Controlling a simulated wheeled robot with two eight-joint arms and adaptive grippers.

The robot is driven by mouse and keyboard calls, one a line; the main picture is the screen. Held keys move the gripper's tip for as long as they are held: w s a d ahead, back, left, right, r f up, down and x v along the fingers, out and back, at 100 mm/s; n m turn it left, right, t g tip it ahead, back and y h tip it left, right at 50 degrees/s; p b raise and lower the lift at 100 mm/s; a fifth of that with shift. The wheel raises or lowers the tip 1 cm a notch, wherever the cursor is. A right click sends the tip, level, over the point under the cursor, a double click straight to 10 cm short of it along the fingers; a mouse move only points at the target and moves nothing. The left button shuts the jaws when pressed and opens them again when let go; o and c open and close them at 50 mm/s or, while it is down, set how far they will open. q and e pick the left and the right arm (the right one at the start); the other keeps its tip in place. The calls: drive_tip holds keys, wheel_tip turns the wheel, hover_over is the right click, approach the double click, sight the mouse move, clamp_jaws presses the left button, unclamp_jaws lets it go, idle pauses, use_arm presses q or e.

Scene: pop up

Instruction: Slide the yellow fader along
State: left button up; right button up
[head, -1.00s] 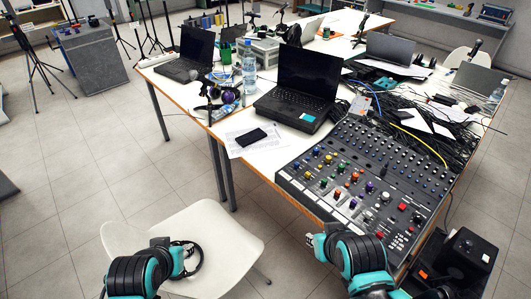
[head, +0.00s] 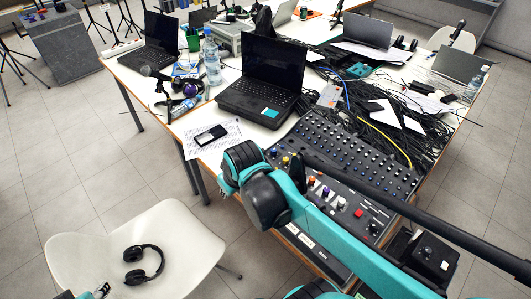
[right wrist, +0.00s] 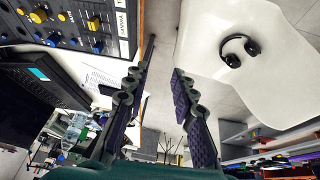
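The mixing console (head: 340,143) lies on the table's near right part, partly covered by my right arm. In the head view, I cannot tell which control is the yellow fader. My right gripper (right wrist: 164,60) is open and empty, its two dark fingers apart, beside the console with the chair and floor beyond.
A white chair (head: 80,262) with black headphones (head: 143,264) stands at the lower left. A laptop (head: 270,65), a phone (head: 211,135), a water bottle (head: 211,60) and tangled cables (head: 430,125) crowd the table. A black box (head: 432,258) stands at the lower right.

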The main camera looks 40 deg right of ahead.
use_arm(q)
wheel_tip(320, 180, up, 7)
drive_tip(key=p, duration=0.6)
use_arm(e)
drive_tip(key=w+d+f+g, duration=0.1)
drive_tip(key=w+d, duration=0.1)
drive_tip(key=d, duration=0.3)
drive_tip(key=w+d+f+g, duration=0.2)
drive_tip(key=d, duration=0.3)
drive_tip(key=w+d+f+g, duration=0.1)
drive_tip(key=w+d, duration=0.1)
drive_tip(key=d, duration=0.2)
drive_tip(key=shift+d+f+n+g+y, duration=0.3)
drive_tip(key=shift+d+f+n, duration=0.05)
drive_tip(key=shift+d+n, duration=0.05)
drive_tip(key=shift+d+f, duration=0.3)
drive_tip(key=shift+f, duration=0.15)
wheel_tip(320, 180, down, 8)
drive_tip(key=b, duration=0.5)
drive_tip(key=shift+b, duration=0.4)
use_arm(q)
wheel_tip(320, 180, down, 5)
drive_tip(key=shift+f+p, duration=0.1)
drive_tip(key=shift+p, duration=0.2)
use_arm(e)
drive_tip(key=shift+r, duration=0.2)
clamp_jaws()
